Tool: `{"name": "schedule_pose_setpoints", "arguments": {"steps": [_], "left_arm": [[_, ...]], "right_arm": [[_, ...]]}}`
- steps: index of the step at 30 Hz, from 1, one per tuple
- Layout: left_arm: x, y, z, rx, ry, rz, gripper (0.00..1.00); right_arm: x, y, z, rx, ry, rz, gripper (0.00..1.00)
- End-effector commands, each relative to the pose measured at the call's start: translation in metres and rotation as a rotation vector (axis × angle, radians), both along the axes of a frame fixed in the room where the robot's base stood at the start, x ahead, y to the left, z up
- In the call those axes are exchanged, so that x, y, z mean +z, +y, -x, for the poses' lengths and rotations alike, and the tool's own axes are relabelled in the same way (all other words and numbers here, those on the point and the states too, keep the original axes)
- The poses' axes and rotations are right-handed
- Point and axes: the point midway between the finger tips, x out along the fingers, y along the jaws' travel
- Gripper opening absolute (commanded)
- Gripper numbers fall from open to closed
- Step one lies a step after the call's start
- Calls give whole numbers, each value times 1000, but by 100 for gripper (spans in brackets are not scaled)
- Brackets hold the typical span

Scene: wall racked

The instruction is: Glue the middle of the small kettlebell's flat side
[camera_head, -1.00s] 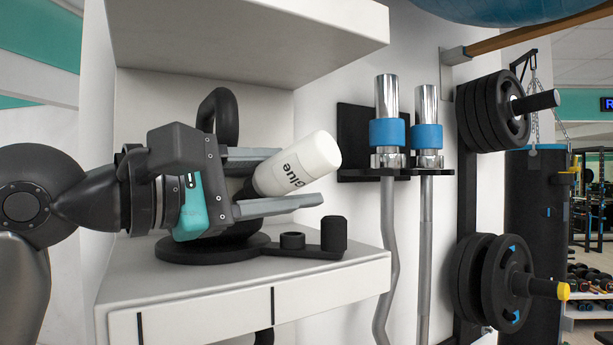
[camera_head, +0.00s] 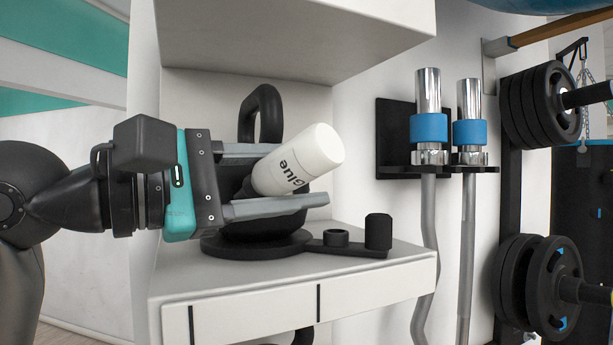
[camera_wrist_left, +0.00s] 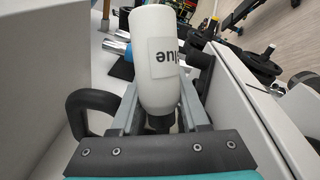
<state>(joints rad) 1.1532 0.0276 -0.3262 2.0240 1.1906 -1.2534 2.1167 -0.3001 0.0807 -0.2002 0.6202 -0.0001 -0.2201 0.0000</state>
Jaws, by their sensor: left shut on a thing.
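My left gripper (camera_head: 270,183) is shut on a white glue bottle (camera_head: 307,157) with a black lower end, held tilted in front of the kettlebell. The bottle also shows between the fingers in the left wrist view (camera_wrist_left: 157,70). The small black kettlebell (camera_head: 261,116) stands behind the gripper on a black base (camera_head: 222,245) on the white shelf. Its handle shows above the fingers; its body and flat side are mostly hidden by the gripper and bottle. In the left wrist view its handle (camera_wrist_left: 73,108) is at the left. My right gripper is not in view.
The black base has an arm with a ring (camera_head: 336,237) and a post (camera_head: 378,232). An upper shelf (camera_head: 290,55) overhangs the gripper. The lower shelf (camera_head: 400,262) is bare near its front edge. Bars with blue collars (camera_head: 429,128) and weight plates (camera_head: 538,290) hang to the right.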

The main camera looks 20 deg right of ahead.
Motion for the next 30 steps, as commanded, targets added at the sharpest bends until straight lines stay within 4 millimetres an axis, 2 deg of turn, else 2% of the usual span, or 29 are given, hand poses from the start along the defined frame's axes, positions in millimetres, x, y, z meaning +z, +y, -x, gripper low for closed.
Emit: {"name": "schedule_pose_setpoints", "arguments": {"steps": [30], "left_arm": [[1,1,-6,-4,-2,1,0]], "right_arm": [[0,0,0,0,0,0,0]]}}
